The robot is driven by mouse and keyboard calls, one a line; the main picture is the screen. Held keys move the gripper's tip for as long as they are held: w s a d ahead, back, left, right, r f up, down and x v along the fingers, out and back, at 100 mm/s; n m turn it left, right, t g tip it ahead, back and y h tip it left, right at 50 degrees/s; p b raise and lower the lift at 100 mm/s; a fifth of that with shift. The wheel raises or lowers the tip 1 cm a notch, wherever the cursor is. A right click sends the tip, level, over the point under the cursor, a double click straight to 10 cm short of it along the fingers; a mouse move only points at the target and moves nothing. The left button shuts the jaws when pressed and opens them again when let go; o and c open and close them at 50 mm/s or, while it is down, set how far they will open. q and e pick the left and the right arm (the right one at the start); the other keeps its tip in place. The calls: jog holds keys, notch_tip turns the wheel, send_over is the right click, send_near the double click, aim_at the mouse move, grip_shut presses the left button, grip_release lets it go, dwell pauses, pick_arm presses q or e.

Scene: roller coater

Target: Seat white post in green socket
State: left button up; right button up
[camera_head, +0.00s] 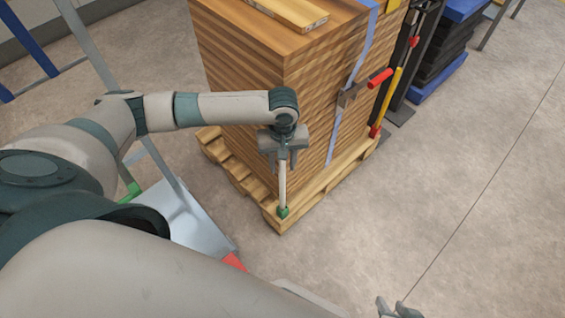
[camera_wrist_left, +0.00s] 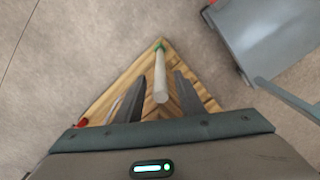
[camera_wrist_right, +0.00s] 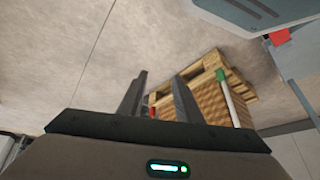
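The white post (camera_head: 282,183) stands upright at the near corner of the wooden pallet. Its lower end meets the green socket (camera_head: 282,212); how deep it sits inside cannot be told. My left gripper (camera_head: 283,160) is around the post's upper end. In the left wrist view the post (camera_wrist_left: 160,75) lies between the open fingers (camera_wrist_left: 159,82), with gaps on both sides, and the green socket (camera_wrist_left: 160,44) shows beyond. My right gripper (camera_head: 398,309) is at the bottom edge, open and empty (camera_wrist_right: 158,85). The right wrist view also shows the post (camera_wrist_right: 229,103) and socket (camera_wrist_right: 220,74).
A tall stack of wooden boards (camera_head: 240,75) fills the pallet (camera_head: 325,191) right behind the post. A strap and a red-handled tool (camera_head: 380,77) are on its side. A grey metal cart (camera_head: 190,218) stands left. Floor to the right is clear.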

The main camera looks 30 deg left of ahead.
pick_arm(q)
jog(key=shift+r, duration=0.1)
pick_arm(e)
jog(key=shift+w+a+f, duration=0.1)
jog(key=shift+f, duration=0.05)
